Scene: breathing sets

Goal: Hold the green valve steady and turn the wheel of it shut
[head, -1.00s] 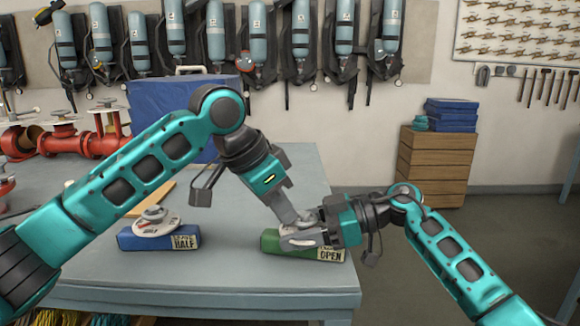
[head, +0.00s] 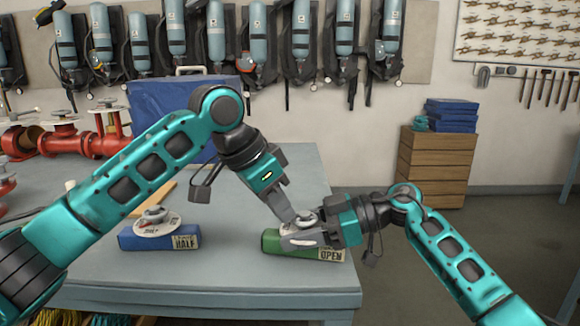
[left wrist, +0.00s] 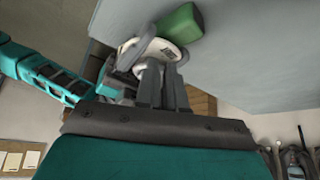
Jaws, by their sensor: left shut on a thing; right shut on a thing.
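The green valve (head: 272,243) stands near the table's right front edge, a green block with a round pale dial, a small wheel on top and a tag reading OPEN. My left gripper (head: 298,217) reaches down from the upper left and is shut at the wheel. My right gripper (head: 294,239) comes in from the right, shut on the valve at dial level, just above the block. The fingers hide much of the dial and wheel. In the left wrist view the green block (left wrist: 180,25) and pale dial lie beyond my left fingers.
A blue valve (head: 158,237) tagged HALF stands to the left on the grey table (head: 210,285). A blue case (head: 165,110) and red pipework (head: 75,140) are behind. The table's right edge is close to the green valve.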

